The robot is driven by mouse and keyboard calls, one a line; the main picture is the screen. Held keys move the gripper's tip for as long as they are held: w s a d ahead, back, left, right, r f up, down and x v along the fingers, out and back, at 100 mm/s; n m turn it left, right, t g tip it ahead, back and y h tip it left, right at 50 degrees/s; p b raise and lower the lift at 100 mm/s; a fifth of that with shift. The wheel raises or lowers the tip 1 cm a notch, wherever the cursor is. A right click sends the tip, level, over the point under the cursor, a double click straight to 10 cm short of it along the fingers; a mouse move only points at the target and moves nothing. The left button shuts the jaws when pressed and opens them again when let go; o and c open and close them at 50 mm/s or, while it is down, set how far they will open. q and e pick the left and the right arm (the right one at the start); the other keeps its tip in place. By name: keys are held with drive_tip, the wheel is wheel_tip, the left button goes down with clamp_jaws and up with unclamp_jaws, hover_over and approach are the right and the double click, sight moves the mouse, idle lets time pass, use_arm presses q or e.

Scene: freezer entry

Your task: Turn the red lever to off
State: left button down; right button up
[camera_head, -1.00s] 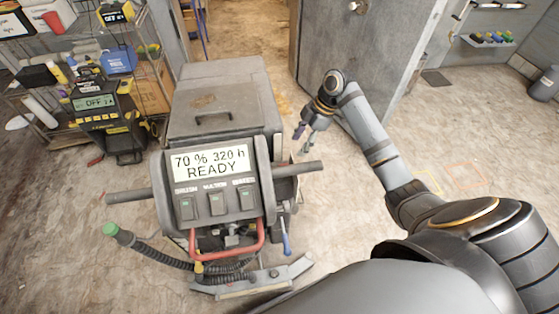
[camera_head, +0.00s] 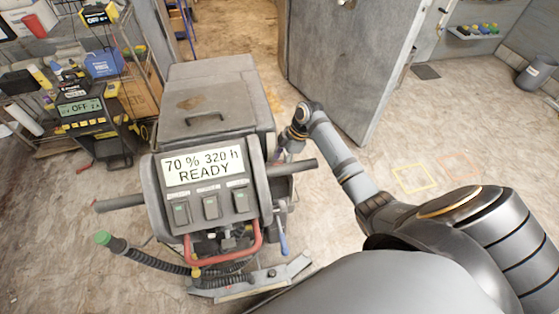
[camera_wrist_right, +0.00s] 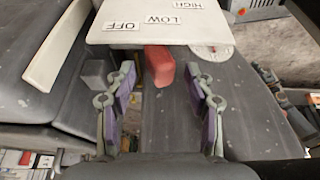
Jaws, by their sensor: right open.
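The red lever (camera_wrist_right: 159,66) shows in the right wrist view, sticking out below a white label plate (camera_wrist_right: 160,27) marked OFF, LOW and HIGH. Its red end lies between the two fingers of my right gripper (camera_wrist_right: 160,84), nearest the OFF and LOW labels. The fingers stand apart on either side of it, and I cannot tell whether either touches it. In the head view my right gripper (camera_head: 284,152) is at the right side of the grey floor machine (camera_head: 215,100), partly hidden by its handle. The lever is hidden there. My left gripper is not in view.
The machine's panel (camera_head: 203,167) reads "70 % 320 h READY". A red bar (camera_head: 223,258) and black hoses (camera_head: 150,258) are at its front. A charger reading OFF (camera_head: 80,108) stands by the shelf at left. An open grey door (camera_head: 355,70) is behind; floor is clear at right.

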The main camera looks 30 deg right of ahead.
drive_tip(key=shift+s+a+f, duration=0.1)
drive_tip(key=shift+a+f, duration=0.05)
drive_tip(key=shift+f, duration=0.1)
clamp_jaws()
